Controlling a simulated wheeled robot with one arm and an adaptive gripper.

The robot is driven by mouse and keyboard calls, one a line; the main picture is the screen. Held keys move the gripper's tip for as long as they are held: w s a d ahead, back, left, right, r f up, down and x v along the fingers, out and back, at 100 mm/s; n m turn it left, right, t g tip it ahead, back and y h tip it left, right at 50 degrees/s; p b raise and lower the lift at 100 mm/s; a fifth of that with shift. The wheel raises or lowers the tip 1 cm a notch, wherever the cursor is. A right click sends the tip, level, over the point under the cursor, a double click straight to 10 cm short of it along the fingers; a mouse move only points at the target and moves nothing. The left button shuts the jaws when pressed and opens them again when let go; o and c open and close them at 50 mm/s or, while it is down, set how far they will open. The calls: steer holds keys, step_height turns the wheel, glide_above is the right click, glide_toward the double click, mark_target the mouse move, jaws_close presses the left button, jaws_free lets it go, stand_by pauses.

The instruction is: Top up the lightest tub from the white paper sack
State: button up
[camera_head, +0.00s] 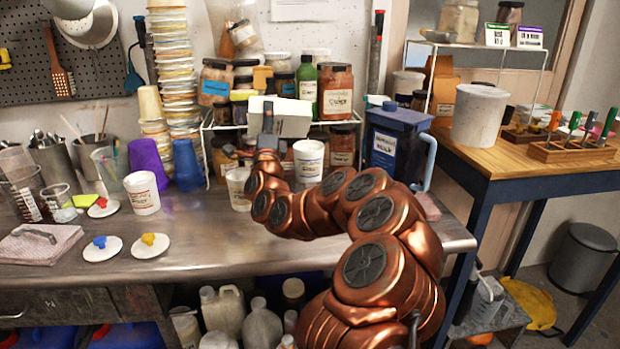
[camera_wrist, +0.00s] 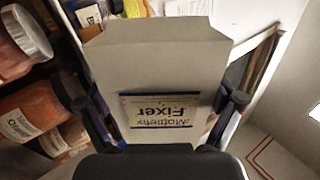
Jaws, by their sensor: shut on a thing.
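The white paper sack (camera_head: 284,118) is held up over the back of the steel bench; it looks tilted. In the wrist view the sack (camera_wrist: 155,60) fills the middle, with a "Fixer" label upside down. My gripper (camera_wrist: 160,105) is shut on it, one finger on each side. In the head view my gripper (camera_head: 268,140) is partly hidden by my arm. Three white tubs stand on the bench: one at left (camera_head: 142,194), one beside my wrist (camera_head: 237,190), and one taller-looking (camera_head: 308,160) below the sack. Their fill levels and weights do not show.
A blue canister (camera_head: 397,145) stands right of the tubs. A wire rack of jars (camera_head: 335,92) stands behind. The bench front (camera_head: 210,250) is clear.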

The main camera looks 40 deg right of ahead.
steer(key=shift+w+a+f+n+y+b, duration=0.1)
steer(key=shift+f+n+y+b, duration=0.3)
steer(key=shift+n+b, duration=0.45)
steer(key=n+t+y+b, duration=0.2)
steer(key=shift+w+a+f+n+b, duration=0.15)
steer(key=shift+w+a+n+b, duration=0.05)
steer(key=shift+a+n+b, duration=0.15)
steer(key=shift+n, duration=0.3)
steer(key=shift+r+n+t+y+b, duration=0.3)
steer(key=shift+r+n+y+b, duration=0.45)
steer(key=shift+n+b, duration=0.4)
steer(key=shift+w+a+r+n+t+y+b, duration=0.15)
steer(key=shift+r+n+t+y+b, duration=0.2)
steer(key=shift+r+n+y, duration=0.7)
